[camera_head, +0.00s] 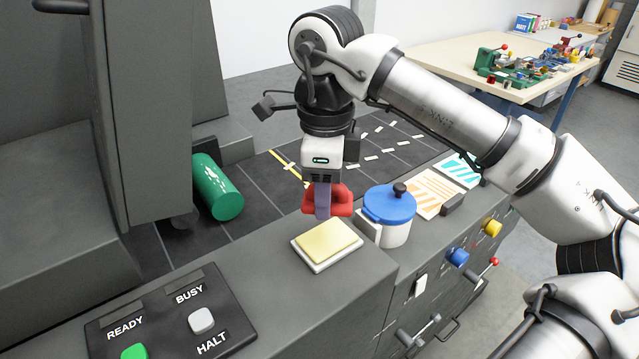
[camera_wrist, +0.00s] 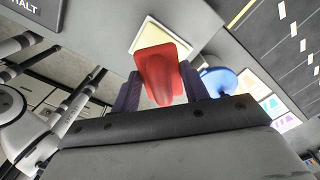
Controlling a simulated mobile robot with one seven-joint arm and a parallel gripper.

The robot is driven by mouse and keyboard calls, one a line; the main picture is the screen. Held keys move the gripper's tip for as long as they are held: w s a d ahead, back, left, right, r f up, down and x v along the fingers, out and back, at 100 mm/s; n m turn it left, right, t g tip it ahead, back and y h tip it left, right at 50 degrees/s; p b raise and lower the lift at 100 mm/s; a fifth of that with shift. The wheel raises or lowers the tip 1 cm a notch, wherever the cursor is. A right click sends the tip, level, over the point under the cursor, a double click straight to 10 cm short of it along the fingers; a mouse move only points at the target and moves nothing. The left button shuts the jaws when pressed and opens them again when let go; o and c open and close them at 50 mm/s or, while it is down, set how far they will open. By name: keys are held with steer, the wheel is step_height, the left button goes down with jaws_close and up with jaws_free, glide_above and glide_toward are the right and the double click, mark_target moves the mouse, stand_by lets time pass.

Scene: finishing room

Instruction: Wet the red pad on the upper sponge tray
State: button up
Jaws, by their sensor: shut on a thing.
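My gripper (camera_head: 323,199) is shut on the red pad (camera_head: 341,201), a red block with a shaped grip. In the wrist view the red pad (camera_wrist: 160,72) sits between the two dark purple fingers of my gripper (camera_wrist: 163,92). The sponge tray (camera_head: 318,266) is a white tray with a pale yellow sponge (camera_head: 327,239) on the grey console top. The red pad is held above and just behind the sponge in the head view, and appears apart from it. In the wrist view the pad covers part of the yellow sponge (camera_wrist: 152,32).
A white pot with a blue lid (camera_head: 389,205) stands close to the right of the sponge tray. A button panel (camera_head: 170,322) lies front left. A green cylinder (camera_head: 216,187) lies behind on the dark surface. Striped cards (camera_head: 436,193) lie right of the pot.

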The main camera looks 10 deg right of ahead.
mark_target(325, 238)
steer(key=shift+f+b, duration=1.65)
steer(key=shift+f, duration=1.35)
steer(key=shift+s+f+b, duration=0.1)
steer(key=shift+f+b, duration=0.5)
steer(key=shift+b, duration=0.15)
steer(key=shift+r, duration=0.1)
steer(key=shift+r+p, duration=2.15)
steer(key=shift+r, duration=1.35)
